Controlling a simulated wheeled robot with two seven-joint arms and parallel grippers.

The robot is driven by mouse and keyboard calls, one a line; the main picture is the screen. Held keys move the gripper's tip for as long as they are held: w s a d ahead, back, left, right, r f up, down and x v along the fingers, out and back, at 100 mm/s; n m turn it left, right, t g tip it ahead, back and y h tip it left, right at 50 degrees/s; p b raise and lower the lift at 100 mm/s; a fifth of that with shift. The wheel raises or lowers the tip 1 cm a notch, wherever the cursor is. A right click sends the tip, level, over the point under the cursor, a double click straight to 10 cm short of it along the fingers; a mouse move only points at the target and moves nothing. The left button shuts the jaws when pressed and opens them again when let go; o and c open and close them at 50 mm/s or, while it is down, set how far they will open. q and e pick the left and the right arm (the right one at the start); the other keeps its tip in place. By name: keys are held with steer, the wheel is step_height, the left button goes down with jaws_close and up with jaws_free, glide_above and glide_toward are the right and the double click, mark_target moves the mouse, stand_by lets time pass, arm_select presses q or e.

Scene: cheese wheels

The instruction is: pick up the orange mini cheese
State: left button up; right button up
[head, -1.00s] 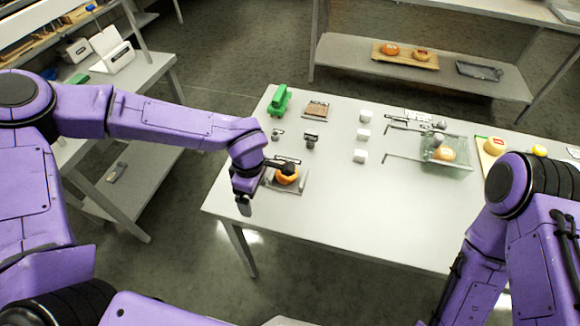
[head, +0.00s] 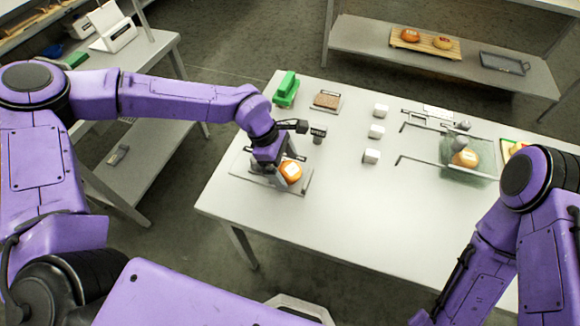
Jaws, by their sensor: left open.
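An orange mini cheese (head: 292,171) with a pale label sits on a grey tray (head: 302,187) at the left part of the white table. My left gripper (head: 281,176) points down right at the cheese, on its left side. Its jaws are open, and the arm partly hides the cheese and tray. I cannot tell whether a finger touches the cheese. My right arm is at the right edge, and its gripper is out of view.
A green object (head: 286,90), a brown block (head: 327,100) and white cubes (head: 376,131) stand farther back. A glass box (head: 470,172) holding another cheese (head: 465,158) stands to the right. A back shelf (head: 400,65) holds more cheeses.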

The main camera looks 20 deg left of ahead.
arm_select(q)
steer(key=shift+s+d+f, duration=0.15)
steer(key=shift+d+f, duration=0.2)
steer(key=shift+f, duration=0.1)
steer(key=c, duration=1.3)
